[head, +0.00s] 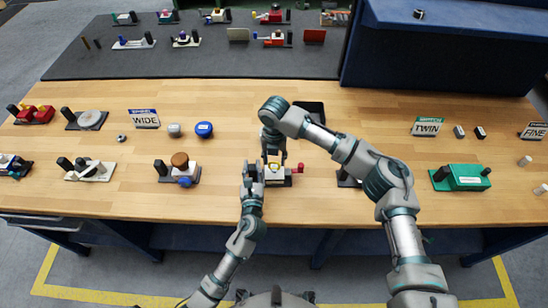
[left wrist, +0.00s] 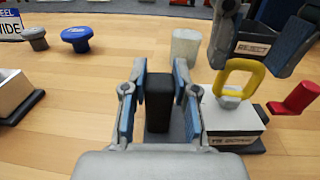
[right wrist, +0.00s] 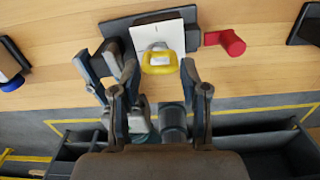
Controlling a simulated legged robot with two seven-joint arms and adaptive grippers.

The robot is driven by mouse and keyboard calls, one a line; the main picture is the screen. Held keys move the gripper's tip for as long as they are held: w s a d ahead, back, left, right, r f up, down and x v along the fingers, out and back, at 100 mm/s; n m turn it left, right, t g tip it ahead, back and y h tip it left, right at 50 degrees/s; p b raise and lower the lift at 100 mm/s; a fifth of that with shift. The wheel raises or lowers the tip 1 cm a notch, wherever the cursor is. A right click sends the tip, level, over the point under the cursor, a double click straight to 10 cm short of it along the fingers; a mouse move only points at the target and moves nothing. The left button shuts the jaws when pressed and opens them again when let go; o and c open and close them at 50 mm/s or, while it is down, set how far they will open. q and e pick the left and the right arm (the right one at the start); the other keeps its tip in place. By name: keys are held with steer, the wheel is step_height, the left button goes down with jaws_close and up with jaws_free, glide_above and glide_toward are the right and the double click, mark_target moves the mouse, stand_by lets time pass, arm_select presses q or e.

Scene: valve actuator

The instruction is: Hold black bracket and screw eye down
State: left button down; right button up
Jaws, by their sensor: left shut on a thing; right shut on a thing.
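The valve actuator is a white block (head: 277,174) on a dark base, with a yellow screw eye (left wrist: 240,80) on top and a red handle (left wrist: 297,98) at its right. The black bracket (left wrist: 160,100) stands upright at its left. My left gripper (left wrist: 160,85) is shut on the black bracket, a finger on each side. My right gripper (right wrist: 158,78) comes from above and is shut on the screw eye, which also shows in the right wrist view (right wrist: 160,62). In the head view my grippers cover most of the bracket and screw eye.
A grey cylinder (left wrist: 185,47) stands behind the bracket. A grey knob (head: 174,130) and a blue knob (head: 204,129) lie to the left on the wooden table. An assembly with a brown knob (head: 180,160) is left of my grippers. A green box (head: 465,177) sits far right.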

steer(key=m, duration=0.9)
steer(key=shift+m, duration=0.4)
steer(key=m, duration=0.3)
steer(key=shift+r+m, duration=0.1)
steer(key=shift+m, duration=0.3)
steer(key=m, duration=0.3)
steer(key=shift+a+m, duration=0.1)
steer(key=shift+m, duration=0.2)
steer(key=m, duration=0.2)
steer(key=shift+m, duration=0.3)
jaws_close()
steer(key=o, duration=1.1)
jaws_free()
step_height(320, 180, up, 12)
steer(key=shift+s+f, duration=0.1)
